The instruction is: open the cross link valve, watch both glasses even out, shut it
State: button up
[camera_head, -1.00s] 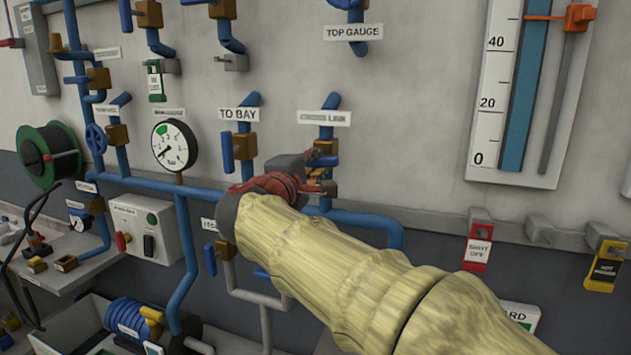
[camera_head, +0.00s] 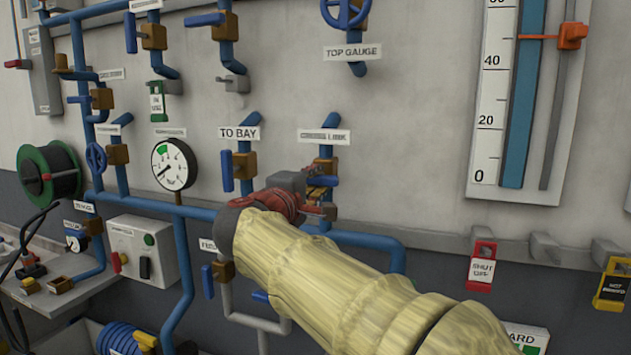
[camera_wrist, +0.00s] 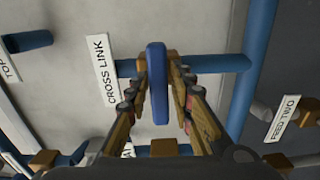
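The cross link valve has a brass body (camera_head: 326,167) on a blue pipe under its label (camera_head: 324,136). In the wrist view its blue lever (camera_wrist: 157,85) lies across the pipe. My gripper (camera_wrist: 158,98) has one finger on each side of the lever, with gaps visible, so it is open around it. In the head view my gripper (camera_head: 312,193) is at the valve and partly hides it. One tall glass (camera_head: 521,100) shows on the right with a blue column rising out of the top of the picture. A second glass is not in view.
The TO BAY valve's blue lever (camera_head: 227,170) is close on the left. A round dial gauge (camera_head: 173,164) and a control box (camera_head: 150,248) are farther left. A red SHUT OFF tag (camera_head: 481,266) and a yellow tag (camera_head: 612,279) hang at right.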

jog(key=shift+o, duration=1.2)
jog(key=shift+s, duration=0.1)
jog(key=v, duration=1.1)
jog(key=shift+s+a, duration=0.15)
jog(key=shift+s, duration=0.25)
